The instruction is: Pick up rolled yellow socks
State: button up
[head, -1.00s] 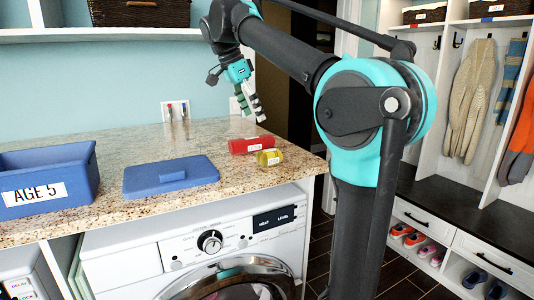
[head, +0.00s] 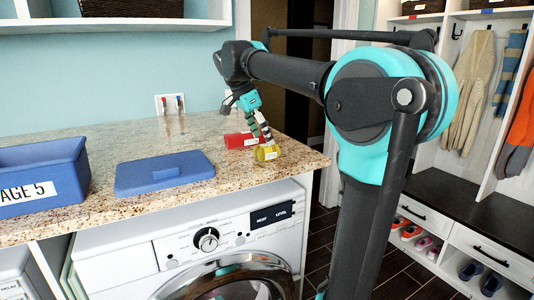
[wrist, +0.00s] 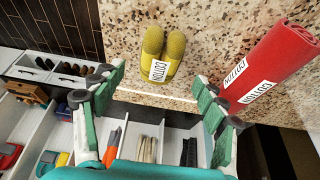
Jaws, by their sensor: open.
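The rolled yellow socks (head: 267,153) lie on the granite counter near its right front corner. In the wrist view the yellow socks (wrist: 163,55) show as two rolls side by side with a white "COTTON" label, ahead of the fingers and slightly left of centre between them. My gripper (head: 262,133) is just above the socks in the head view, tilted downward. In the wrist view my gripper (wrist: 160,88) has its green fingers spread wide with nothing between the tips. I cannot tell whether a fingertip touches the socks.
A red rolled cloth (head: 240,140) with labels lies right beside the socks, also in the wrist view (wrist: 270,70). A blue lid (head: 165,174) and blue "AGE 5" bin (head: 40,175) sit to the left. The counter edge is close to the socks.

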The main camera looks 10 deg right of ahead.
aim_at(264, 145)
jog(key=shift+a+x, duration=0.15)
jog(key=shift+x, duration=1.2)
jog(key=shift+a+x, duration=0.15)
jog(key=shift+x, duration=1.2)
jog(key=shift+s+f, duration=0.1)
jog(key=shift+c, duration=0.3)
jog(key=c, duration=1.2)
